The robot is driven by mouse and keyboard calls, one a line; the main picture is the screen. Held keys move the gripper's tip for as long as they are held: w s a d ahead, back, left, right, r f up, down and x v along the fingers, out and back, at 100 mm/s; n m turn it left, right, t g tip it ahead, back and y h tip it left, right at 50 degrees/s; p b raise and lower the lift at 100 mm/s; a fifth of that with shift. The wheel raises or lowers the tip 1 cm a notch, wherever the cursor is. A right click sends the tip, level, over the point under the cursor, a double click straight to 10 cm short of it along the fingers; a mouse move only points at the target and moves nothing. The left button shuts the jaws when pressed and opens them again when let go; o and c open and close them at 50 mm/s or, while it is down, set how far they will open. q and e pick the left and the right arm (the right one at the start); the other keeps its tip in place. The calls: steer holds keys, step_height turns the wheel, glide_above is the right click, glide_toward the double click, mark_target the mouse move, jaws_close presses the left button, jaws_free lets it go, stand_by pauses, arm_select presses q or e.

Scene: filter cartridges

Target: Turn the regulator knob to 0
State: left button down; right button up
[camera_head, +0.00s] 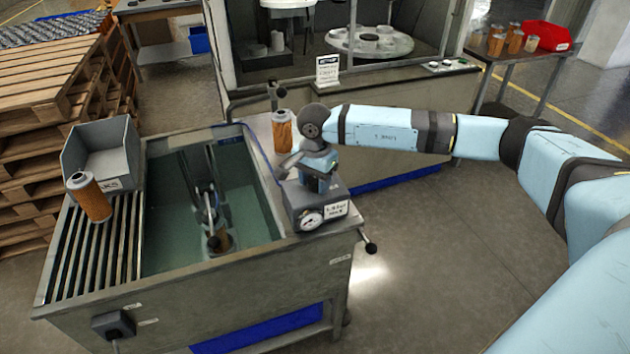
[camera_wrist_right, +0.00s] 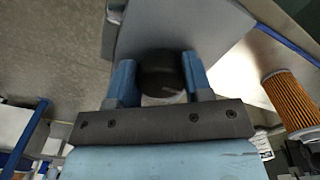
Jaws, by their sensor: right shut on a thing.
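The regulator is a grey box (camera_head: 303,222) on the right end of the tank bench, with a round gauge (camera_head: 312,221) and a white label on its front. My right gripper (camera_head: 312,178) points down onto the top of the box. In the right wrist view its two blue fingers (camera_wrist_right: 158,82) are shut on the dark round regulator knob (camera_wrist_right: 160,68), one on each side. The knob is hidden by the gripper in the head view, and its setting cannot be read. The left gripper is not in view.
An orange filter cartridge (camera_head: 283,132) stands behind the regulator; it shows at right in the wrist view (camera_wrist_right: 290,98). The open tank (camera_head: 160,258) lies left, with another cartridge (camera_head: 90,198) on its slatted rack and a grey bin (camera_head: 103,160). A lever (camera_head: 370,247) sticks out at right.

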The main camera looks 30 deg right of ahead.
mark_target(315, 179)
steer(key=o, duration=0.9)
steer(key=shift+r, duration=0.15)
steer(key=shift+r, duration=6.85)
steer(key=shift+a+f, duration=0.1)
